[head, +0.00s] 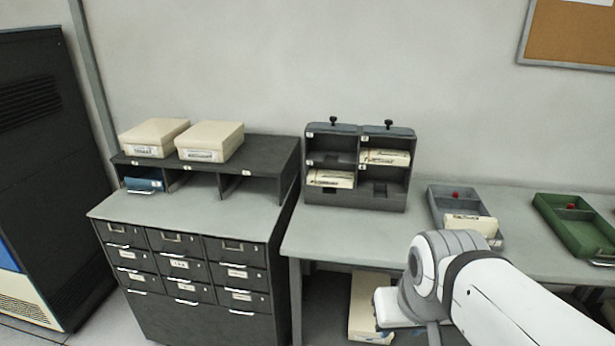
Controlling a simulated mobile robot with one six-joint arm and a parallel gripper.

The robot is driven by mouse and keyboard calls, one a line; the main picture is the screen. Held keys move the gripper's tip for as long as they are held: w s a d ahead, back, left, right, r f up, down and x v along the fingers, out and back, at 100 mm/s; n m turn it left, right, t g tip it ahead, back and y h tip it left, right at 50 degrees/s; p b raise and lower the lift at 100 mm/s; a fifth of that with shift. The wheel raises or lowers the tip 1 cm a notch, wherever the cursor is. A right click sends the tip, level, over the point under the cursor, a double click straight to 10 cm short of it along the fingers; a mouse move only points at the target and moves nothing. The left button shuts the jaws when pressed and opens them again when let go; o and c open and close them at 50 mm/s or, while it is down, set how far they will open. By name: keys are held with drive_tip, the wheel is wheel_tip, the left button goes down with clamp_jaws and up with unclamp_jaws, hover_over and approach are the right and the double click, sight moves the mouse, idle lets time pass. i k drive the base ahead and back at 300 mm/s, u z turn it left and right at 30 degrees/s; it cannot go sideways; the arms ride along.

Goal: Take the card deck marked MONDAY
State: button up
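Several cream card decks with small labels show in the head view. One deck (330,179) lies in the lower left compartment of the dark rack (345,198) on the table. Another deck (385,157) lies in the upper right compartment of that rack. A third deck (470,226) is at the front of the grey tray (440,207). The labels are too small to read, so I cannot tell which is marked MONDAY. My white arm reaches in from the lower right, in front of the table. My gripper's fingers are not visible.
Two cream boxes (153,138) (210,142) sit on a dark shelf unit above a drawer cabinet (180,240); a blue item (143,184) is in its left cubby. A green tray (575,228) stands at right. A cream box (366,312) is under the table (320,236).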

sight(336, 179)
drive_tip(key=u, duration=1.9)
drive_tip(key=i, duration=2.15)
drive_tip(key=z, duration=1.6)
drive_tip(key=k, duration=0.1)
drive_tip(key=z, duration=2.3)
drive_tip(key=i, duration=0.8)
